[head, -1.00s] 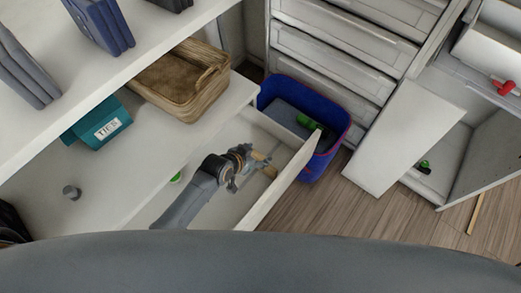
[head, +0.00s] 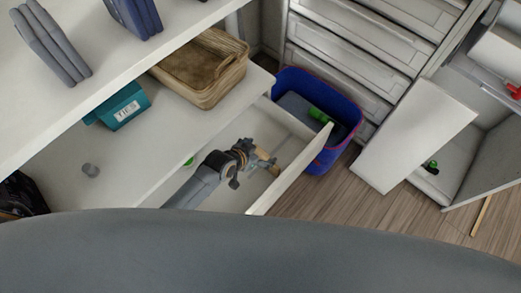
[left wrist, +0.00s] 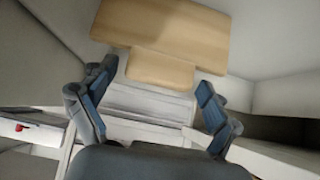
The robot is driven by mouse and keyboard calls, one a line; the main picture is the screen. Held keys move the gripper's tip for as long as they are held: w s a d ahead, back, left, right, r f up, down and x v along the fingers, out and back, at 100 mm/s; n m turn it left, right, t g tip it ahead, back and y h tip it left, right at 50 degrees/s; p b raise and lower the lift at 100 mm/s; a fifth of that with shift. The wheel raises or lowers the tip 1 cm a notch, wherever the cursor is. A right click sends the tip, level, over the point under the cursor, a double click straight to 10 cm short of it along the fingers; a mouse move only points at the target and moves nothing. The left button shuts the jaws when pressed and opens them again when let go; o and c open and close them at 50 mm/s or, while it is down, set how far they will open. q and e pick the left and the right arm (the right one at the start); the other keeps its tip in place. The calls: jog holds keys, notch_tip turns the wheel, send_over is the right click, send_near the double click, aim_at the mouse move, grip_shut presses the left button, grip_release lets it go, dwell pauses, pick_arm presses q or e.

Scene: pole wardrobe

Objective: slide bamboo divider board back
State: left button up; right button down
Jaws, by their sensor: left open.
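The bamboo divider board (head: 268,163) is a small tan piece inside the open white drawer (head: 293,176), partly hidden by my left gripper. The left wrist view shows it as a wide tan panel (left wrist: 165,28) with a narrower tab (left wrist: 160,69) pointing toward my gripper. My left gripper (head: 243,158) is open over the drawer. In the left wrist view its two fingers (left wrist: 157,78) stand apart on either side of the tab, with visible gaps. I cannot tell whether they touch the board. My right gripper is not in view.
A wicker basket (head: 205,72) and a teal TIES box (head: 121,106) stand on the shelf beside the drawer. A blue bin (head: 347,112) stands close to the drawer's far end. An open white cabinet door (head: 415,135) is at the right above wood floor.

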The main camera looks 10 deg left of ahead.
pick_arm(q)
jog(key=v, duration=1.2)
jog(key=shift+f, duration=0.1)
dwell(0.4)
